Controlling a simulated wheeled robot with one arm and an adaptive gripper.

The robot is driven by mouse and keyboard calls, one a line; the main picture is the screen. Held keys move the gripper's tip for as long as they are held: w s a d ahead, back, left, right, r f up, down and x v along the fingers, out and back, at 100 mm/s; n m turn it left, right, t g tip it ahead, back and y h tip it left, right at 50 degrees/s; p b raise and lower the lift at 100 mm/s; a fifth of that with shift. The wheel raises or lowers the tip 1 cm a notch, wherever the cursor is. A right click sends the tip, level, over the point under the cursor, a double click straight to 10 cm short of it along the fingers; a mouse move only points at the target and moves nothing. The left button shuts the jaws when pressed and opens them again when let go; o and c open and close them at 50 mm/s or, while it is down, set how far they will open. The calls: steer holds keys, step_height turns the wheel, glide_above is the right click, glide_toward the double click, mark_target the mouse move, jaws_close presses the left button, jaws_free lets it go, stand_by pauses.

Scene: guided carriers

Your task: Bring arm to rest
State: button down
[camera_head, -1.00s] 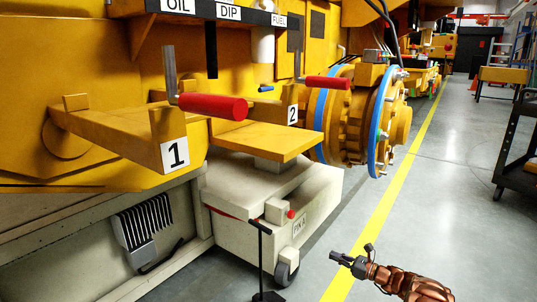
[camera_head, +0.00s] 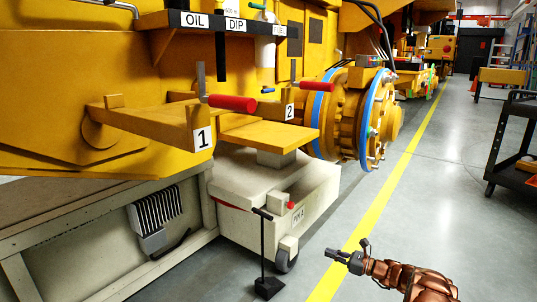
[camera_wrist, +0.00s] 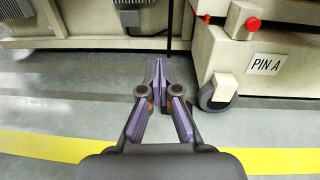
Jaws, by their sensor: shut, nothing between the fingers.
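My arm (camera_head: 405,278) is copper-coloured and reaches in from the lower right of the head view. My gripper (camera_head: 330,253) is at its end, over the grey floor near the yellow line, apart from the machine. In the wrist view my gripper (camera_wrist: 158,64) points at the base of the machine. Its fingertips meet and nothing is between them.
A cream carrier (camera_head: 235,184) labelled PIN A stands left of my gripper, with a caster wheel (camera_head: 283,260). A black stand (camera_head: 268,286) is in front of it. The yellow machine (camera_head: 60,60) has red-handled cranks. A dark cart (camera_head: 508,150) stands right. The aisle floor between is clear.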

steer(key=s+a+r+n+g+p, duration=0.35)
steer(key=s+a+r, duration=0.2)
steer(key=r, duration=0.35)
steer(key=s+a+r+n+g+p, duration=0.2)
steer(key=s+a+r+n+p, duration=0.25)
steer(key=r, duration=0.55)
steer(key=s+a+r+n+g+p, duration=0.1)
steer(key=s+a+r+g+p, duration=0.3)
steer(key=a+r, duration=0.4)
steer(key=s+a+r+n+g+h+p, duration=0.1)
steer(key=s+r+n+h+p, duration=0.2)
steer(key=s+r+p, duration=0.35)
steer(key=s+a+r+n+g+h+p, duration=0.1)
steer(key=s+r+n+h+p, duration=0.2)
steer(key=s+r, duration=0.65)
steer(key=s+d+r+n+h+p, duration=0.3)
steer(key=s+d+r+p, duration=0.1)
steer(key=s, duration=0.6)
steer(key=s+d+r+n+h+p, duration=0.3)
steer(key=s+d+p, duration=0.3)
steer(key=s, duration=0.4)
steer(key=s+d+r+n+h+p, duration=0.3)
steer(key=s+d+r+p, duration=0.1)
steer(key=s, duration=0.7)
steer(key=shift+d+r+p, duration=0.35)
steer(key=shift+d+p, duration=0.1)
steer(key=shift+d, duration=0.1)
steer(key=shift+s, duration=0.1)
